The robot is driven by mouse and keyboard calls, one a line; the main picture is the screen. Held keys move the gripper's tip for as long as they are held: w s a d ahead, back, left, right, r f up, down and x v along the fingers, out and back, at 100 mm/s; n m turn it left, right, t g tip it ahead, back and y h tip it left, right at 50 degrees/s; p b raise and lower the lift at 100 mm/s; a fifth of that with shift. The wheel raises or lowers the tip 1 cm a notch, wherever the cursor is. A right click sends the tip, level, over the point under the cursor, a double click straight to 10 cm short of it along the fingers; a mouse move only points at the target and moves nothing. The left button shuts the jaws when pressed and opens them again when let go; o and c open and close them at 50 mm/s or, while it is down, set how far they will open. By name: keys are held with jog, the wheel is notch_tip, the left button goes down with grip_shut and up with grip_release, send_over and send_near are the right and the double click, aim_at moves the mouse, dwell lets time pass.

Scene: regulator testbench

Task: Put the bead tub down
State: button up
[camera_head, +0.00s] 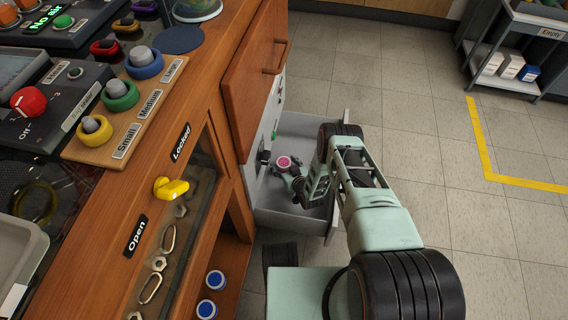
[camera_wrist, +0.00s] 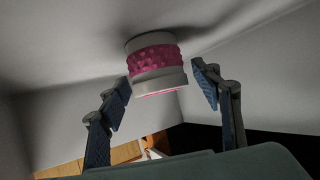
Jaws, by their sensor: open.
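The bead tub (camera_head: 283,161), pink with a pale lid, is inside the open grey drawer (camera_head: 262,215). In the wrist view the bead tub (camera_wrist: 153,58) is a short cylinder with a pink beaded band between pale ends. Its far end meets the grey drawer surface. My gripper (camera_head: 290,172) reaches down into the drawer at the tub. In the wrist view my gripper (camera_wrist: 161,77) is open, with one blue-padded finger on each side of the tub's near end. A gap shows at the right finger; the left fingertip is very close, and contact there is unclear.
The drawer walls surround my gripper closely. A wooden cabinet front with a handle (camera_head: 275,58) stands just left of and above the drawer. The bench top holds coloured knobs and a yellow latch (camera_head: 171,188). Tiled floor to the right is clear up to a shelf cart (camera_head: 520,45).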

jog(key=shift+r, duration=0.2)
jog(key=p+v, duration=0.3)
jog(key=v, duration=0.3)
jog(key=shift+s+d+r, duration=0.1)
jog(key=shift+s+r, duration=0.1)
jog(key=shift+s, duration=0.05)
jog(key=shift+s+d+r+p, duration=0.15)
jog(key=shift+s+p, duration=0.15)
jog(key=shift+s, duration=0.1)
